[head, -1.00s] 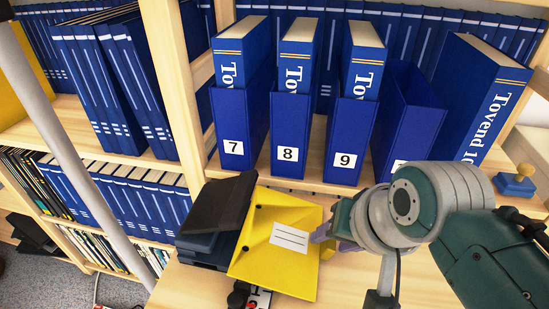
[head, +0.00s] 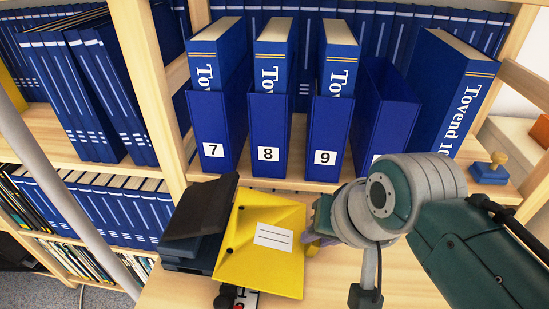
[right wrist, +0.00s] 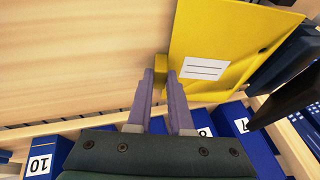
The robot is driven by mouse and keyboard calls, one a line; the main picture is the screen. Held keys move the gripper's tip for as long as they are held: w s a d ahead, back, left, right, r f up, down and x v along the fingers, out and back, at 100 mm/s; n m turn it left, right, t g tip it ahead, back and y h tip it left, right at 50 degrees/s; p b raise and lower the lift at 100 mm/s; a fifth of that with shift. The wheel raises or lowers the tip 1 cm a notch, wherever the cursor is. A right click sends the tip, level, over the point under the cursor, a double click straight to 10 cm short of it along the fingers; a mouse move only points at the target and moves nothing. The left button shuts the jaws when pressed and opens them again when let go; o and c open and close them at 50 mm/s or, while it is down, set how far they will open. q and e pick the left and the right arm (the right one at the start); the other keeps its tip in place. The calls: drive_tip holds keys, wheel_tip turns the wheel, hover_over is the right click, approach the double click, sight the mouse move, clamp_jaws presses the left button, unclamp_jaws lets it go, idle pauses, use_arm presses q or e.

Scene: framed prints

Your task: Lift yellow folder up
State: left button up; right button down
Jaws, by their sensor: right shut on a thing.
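The yellow folder (head: 258,262), with a white lined label, lies tilted on the light wooden surface below the shelf of blue binders. Its left side is against a stack of dark items. My right gripper (head: 309,243) is at the folder's right side, its purple fingers partly hidden by the wrist. In the right wrist view, the gripper (right wrist: 161,76) has its fingers close around a small yellow part at the edge of the folder (right wrist: 215,45). Whether the folder is clear of the surface cannot be told.
The dark stack (head: 200,220) touches the folder's left side. Blue slipcases numbered 7 (head: 216,130), 8 and 9 stand on the shelf just behind. A stamp on a blue block (head: 490,168) is at the right. Bare wood (head: 330,285) lies right of the folder.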

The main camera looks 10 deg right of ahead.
wheel_tip(320, 180, up, 4)
drive_tip(key=shift+r+p, duration=0.1)
drive_tip(key=shift+p, duration=0.85)
drive_tip(key=s+d, duration=0.1)
drive_tip(key=s, duration=0.4)
drive_tip(key=s+d+p, duration=0.1)
drive_tip(key=s+d, duration=0.1)
drive_tip(key=s, duration=0.4)
drive_tip(key=s+d+p, duration=0.1)
drive_tip(key=s+d, duration=0.1)
drive_tip(key=s, duration=0.4)
drive_tip(key=shift+s+f, duration=0.15)
drive_tip(key=shift+f, duration=0.25)
drive_tip(key=shift+r+p, duration=0.3)
drive_tip(key=shift+p, duration=0.2)
drive_tip(key=shift+r+p, duration=2.75)
drive_tip(key=shift+p, duration=0.95)
